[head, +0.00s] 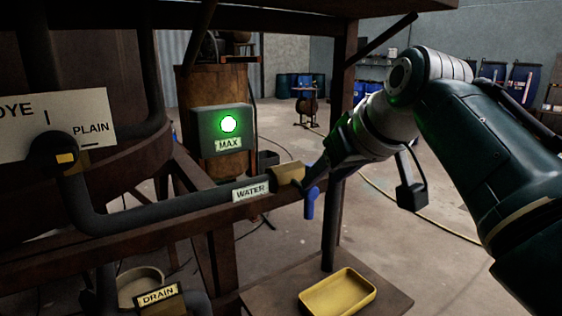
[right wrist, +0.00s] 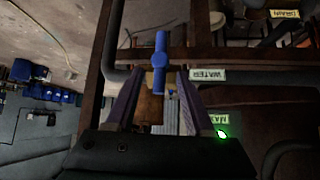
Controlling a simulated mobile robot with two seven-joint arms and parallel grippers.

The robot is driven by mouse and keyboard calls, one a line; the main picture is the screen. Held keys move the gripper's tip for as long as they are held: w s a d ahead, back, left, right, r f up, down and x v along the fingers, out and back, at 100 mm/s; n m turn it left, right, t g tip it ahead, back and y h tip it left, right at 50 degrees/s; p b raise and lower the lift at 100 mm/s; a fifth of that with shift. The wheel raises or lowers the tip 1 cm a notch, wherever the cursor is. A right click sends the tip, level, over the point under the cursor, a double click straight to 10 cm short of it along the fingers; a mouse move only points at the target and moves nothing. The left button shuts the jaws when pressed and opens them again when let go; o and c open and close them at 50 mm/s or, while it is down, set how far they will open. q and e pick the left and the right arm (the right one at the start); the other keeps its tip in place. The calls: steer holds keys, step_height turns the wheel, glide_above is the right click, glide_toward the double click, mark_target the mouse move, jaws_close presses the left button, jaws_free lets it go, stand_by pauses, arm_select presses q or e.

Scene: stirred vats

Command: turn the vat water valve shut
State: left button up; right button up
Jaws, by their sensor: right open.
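The water valve has a brass body (head: 287,174) on the dark pipe beside the WATER label (head: 251,191). Its blue handle (head: 310,203) hangs down, across the line of the pipe, and its upper part is partly hidden by my gripper. My right gripper (head: 311,182) is at the valve. In the right wrist view the blue handle (right wrist: 160,52) shows ahead of and between the two spread fingers (right wrist: 162,80). The gripper is open; I cannot tell whether a finger touches the handle. My left gripper is not in view.
A box with a lit green lamp (head: 228,124) marked MAX stands behind the pipe. A DYE/PLAIN selector (head: 60,154) is at left, a DRAIN label (head: 159,296) below. A yellow tray (head: 337,293) lies under the valve. A rusty post (head: 335,225) stands close to my gripper.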

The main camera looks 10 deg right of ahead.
steer(key=shift+v, duration=1.5)
steer(key=s+d+f+g+h, duration=0.25)
steer(key=s+f, duration=0.75)
steer(key=s, duration=0.5)
steer(key=s+a+f+g+y, duration=0.1)
steer(key=s, duration=0.7)
steer(key=s+a+f+g, duration=0.1)
steer(key=s+f+g, duration=0.1)
steer(key=s, duration=0.6)
step_height(320, 180, up, 31)
steer(key=s+p, duration=0.1)
steer(key=p, duration=2.9)
steer(key=shift+s, duration=0.15)
